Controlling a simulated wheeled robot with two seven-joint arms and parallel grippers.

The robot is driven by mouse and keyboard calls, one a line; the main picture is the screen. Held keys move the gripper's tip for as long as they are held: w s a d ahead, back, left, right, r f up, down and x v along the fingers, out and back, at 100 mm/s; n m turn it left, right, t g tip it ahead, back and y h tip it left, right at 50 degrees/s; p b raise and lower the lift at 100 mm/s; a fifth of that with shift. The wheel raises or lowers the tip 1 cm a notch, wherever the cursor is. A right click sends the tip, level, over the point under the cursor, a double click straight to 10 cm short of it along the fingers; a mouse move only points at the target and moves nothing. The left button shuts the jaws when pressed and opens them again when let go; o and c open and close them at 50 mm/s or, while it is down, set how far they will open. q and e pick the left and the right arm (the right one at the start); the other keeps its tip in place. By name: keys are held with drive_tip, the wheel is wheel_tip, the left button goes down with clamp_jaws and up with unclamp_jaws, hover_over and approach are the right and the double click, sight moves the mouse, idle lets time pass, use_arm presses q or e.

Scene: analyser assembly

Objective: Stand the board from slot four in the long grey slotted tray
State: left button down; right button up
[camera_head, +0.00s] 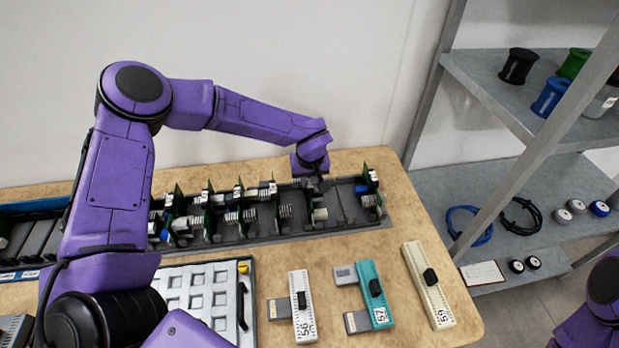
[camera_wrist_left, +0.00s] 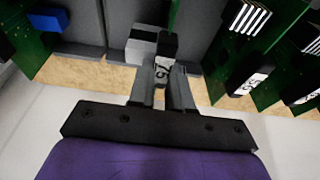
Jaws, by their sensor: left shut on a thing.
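The long grey slotted tray (camera_head: 345,226) lies along the back of the table, with several green boards standing in it. My left gripper (camera_head: 314,184) is over the tray's right part, shut on a board (camera_head: 320,214) whose white part shows below the fingers. In the left wrist view the fingers (camera_wrist_left: 162,88) close on this board, which shows a black block (camera_wrist_left: 167,44) and a numbered white label. The arm and fingers hide much of the board, and I cannot tell whether its lower edge is seated. My right gripper is out of view.
Standing boards (camera_head: 367,190) flank the gripper at the tray's right end, and more (camera_head: 222,212) stand to its left. In front lie a white compartment tray (camera_head: 205,290) and white, teal (camera_head: 372,290) and cream (camera_head: 428,285) modules. A shelf rack (camera_head: 500,90) stands right.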

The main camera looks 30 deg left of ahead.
use_arm(q)
drive_tip(key=shift+f, duration=0.1)
drive_tip(key=c, duration=0.8)
unclamp_jaws()
drive_tip(key=shift+c, duration=0.2)
drive_tip(key=shift+r+p, duration=0.2)
drive_tip(key=shift+p, duration=0.4)
drive_tip(key=shift+w+a+p+v, duration=0.1)
drive_tip(key=shift+w+p+v, duration=0.05)
drive_tip(key=shift+p+v, duration=0.85)
drive_tip(key=shift+w+a+p+v, duration=0.15)
drive_tip(key=shift+p+v, duration=0.55)
drive_tip(key=shift+p, duration=0.5)
drive_tip(key=shift+r, duration=0.1)
drive_tip(key=p+v, duration=0.2)
drive_tip(key=shift+w+a+r+p, duration=0.1)
drive_tip(key=shift+w+r+p, duration=0.05)
drive_tip(key=shift+r+p, duration=0.25)
drive_tip(key=shift+r, duration=0.5)
drive_tip(key=shift+w+a+v, duration=0.1)
drive_tip(key=shift+w+v, duration=0.05)
drive_tip(key=shift+v, duration=0.65)
drive_tip(key=shift+w+a+v, duration=0.15)
drive_tip(key=shift+v, duration=0.7)
